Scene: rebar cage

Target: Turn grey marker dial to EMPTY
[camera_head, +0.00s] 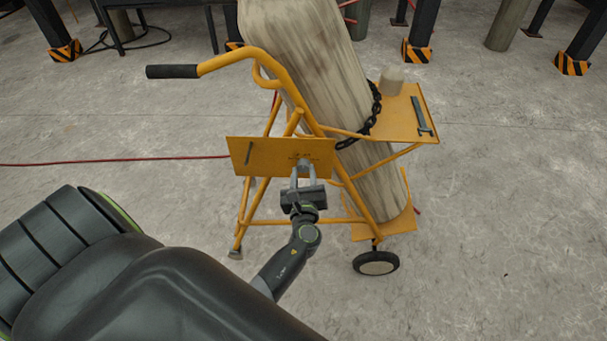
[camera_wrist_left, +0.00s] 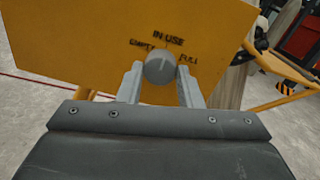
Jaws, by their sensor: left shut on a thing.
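The grey marker dial (camera_wrist_left: 160,67) is a round knob on the yellow plate (camera_wrist_left: 90,45) of the cylinder trolley. The lettering IN USE stands above it, EMPTY at upper left and FULL at upper right. A faint pale mark shows near the dial's top; I cannot tell exactly where it points. My left gripper (camera_head: 303,172) reaches up to the yellow plate (camera_head: 260,156) from below. Its two grey fingers are shut on the dial, one on either side. In the head view the fingers largely hide the dial. My right gripper is not in view.
The orange trolley frame (camera_head: 285,75) carries a large worn cylinder (camera_head: 310,50), held by a black chain (camera_head: 375,105). A side shelf (camera_head: 395,118) holds a wrench (camera_head: 420,115) and a pale cap (camera_head: 391,80). A red hose (camera_head: 110,161) lies on the floor. Open concrete floor surrounds the trolley.

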